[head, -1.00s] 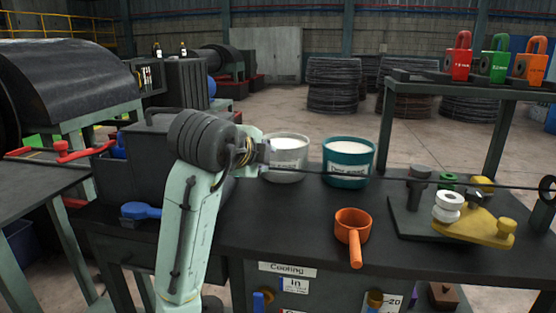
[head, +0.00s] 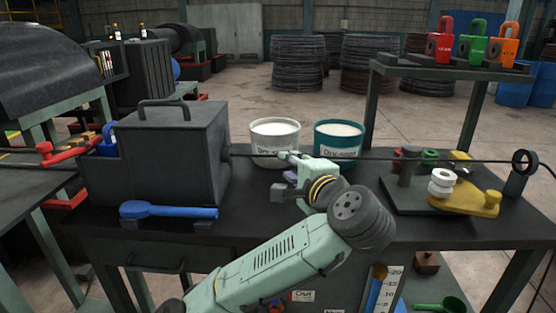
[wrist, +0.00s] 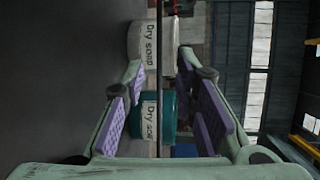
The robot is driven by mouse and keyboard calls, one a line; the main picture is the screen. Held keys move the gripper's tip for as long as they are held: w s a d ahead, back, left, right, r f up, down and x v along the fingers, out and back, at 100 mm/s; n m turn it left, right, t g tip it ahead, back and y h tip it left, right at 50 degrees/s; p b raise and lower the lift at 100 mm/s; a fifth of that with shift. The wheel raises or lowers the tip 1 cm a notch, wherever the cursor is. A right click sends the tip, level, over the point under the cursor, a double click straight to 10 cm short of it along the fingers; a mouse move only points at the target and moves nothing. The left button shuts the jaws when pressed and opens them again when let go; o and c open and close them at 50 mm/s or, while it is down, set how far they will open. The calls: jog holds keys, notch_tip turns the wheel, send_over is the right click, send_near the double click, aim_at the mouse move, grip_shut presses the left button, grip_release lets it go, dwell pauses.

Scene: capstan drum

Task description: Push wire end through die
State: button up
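The thin dark wire (head: 470,159) runs level across the bench from the right face of a dark box with a top handle (head: 165,150) to a ring at far right. No die opening shows clearly; the wire's end at the box cannot be made out. My gripper (head: 288,178) is by the wire, to the right of the box and in front of the soap tubs. In the wrist view my gripper (wrist: 165,98) is open, its purple pads apart, with a dark line, likely the wire, running between them. Contact cannot be seen.
A white tub (head: 275,150) and a teal tub (head: 338,148) stand just behind the wire. A blue-handled tool (head: 168,211) lies before the box. A yellow lever with white rollers (head: 465,198) sits at right. Colored padlock-shaped blocks (head: 478,45) stand on the raised shelf.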

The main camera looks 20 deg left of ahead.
aim_at(248, 155)
jog(key=shift+p+x, duration=0.45)
jog(key=shift+x, duration=4.4)
jog(key=shift+c, duration=0.2)
grip_shut()
